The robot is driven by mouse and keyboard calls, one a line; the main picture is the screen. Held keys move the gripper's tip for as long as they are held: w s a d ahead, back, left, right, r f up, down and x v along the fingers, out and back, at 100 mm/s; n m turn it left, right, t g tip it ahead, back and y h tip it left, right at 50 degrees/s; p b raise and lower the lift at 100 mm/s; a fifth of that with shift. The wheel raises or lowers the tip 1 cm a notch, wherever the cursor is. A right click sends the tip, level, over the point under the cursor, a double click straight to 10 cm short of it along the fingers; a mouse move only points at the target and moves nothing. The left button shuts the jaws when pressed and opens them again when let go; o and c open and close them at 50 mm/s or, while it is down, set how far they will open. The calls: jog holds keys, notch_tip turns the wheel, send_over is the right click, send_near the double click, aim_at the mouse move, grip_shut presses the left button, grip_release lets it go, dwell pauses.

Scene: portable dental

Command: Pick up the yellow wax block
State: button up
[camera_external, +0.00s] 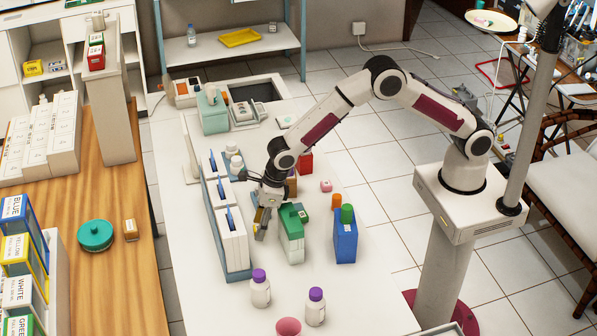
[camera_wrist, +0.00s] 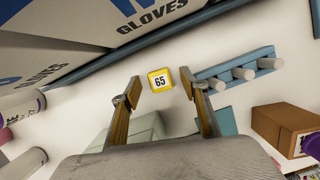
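The yellow wax block (camera_wrist: 152,73) shows in the wrist view as a small yellow square with a white label reading 65. It lies on the white table top (camera_wrist: 120,75), between and just beyond my two fingertips in the picture. My gripper (camera_wrist: 160,87) is open, with one finger on each side of the block and no visible contact. In the external view my gripper (camera_external: 261,222) points down over the table, between the glove boxes and the green box. I cannot make out the block there; the gripper may hide it.
White glove boxes (camera_external: 231,238) stand close on the left. A green box (camera_external: 291,240) and a blue box (camera_external: 345,240) stand on the right. Purple-capped bottles (camera_external: 260,291) are at the front. A blue rack with white pegs (camera_wrist: 240,72) lies right of the block.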

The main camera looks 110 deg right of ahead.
jog(key=c, duration=0.9)
jog(key=shift+r, duration=0.15)
notch_tip(320, 180, up, 10)
dwell(0.6)
